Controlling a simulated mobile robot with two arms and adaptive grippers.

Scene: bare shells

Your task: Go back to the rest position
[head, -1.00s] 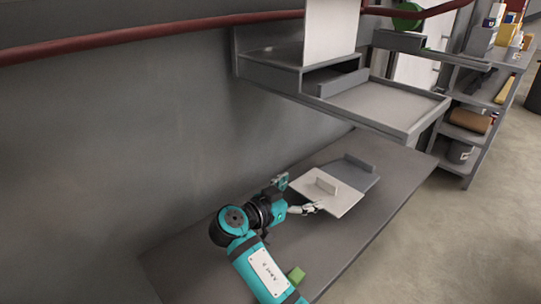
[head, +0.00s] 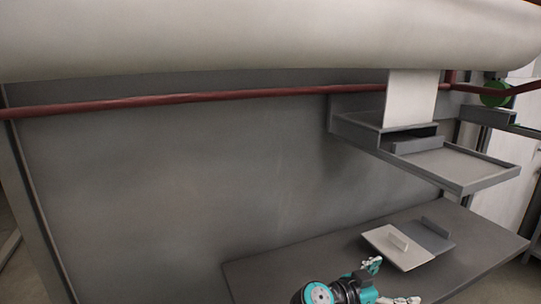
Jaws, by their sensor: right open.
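My right gripper (head: 390,284) shows at the bottom of the head view, at the end of my teal and black arm. It is open, with nothing seen between its fingers, over the grey table (head: 280,266). It is in front of a pale plate with a raised grip (head: 389,249) and a grey plate with a grip (head: 424,238) that lie side by side on the table. The gripper looks apart from both plates. My left gripper is out of view.
A grey shelf tray (head: 455,165) with a raised rim hangs above the table's right part, with an upright white panel (head: 409,98) at its left. A red pipe (head: 200,98) runs along the wall. A large pale cylinder (head: 250,35) crosses the top. The table's left part is clear.

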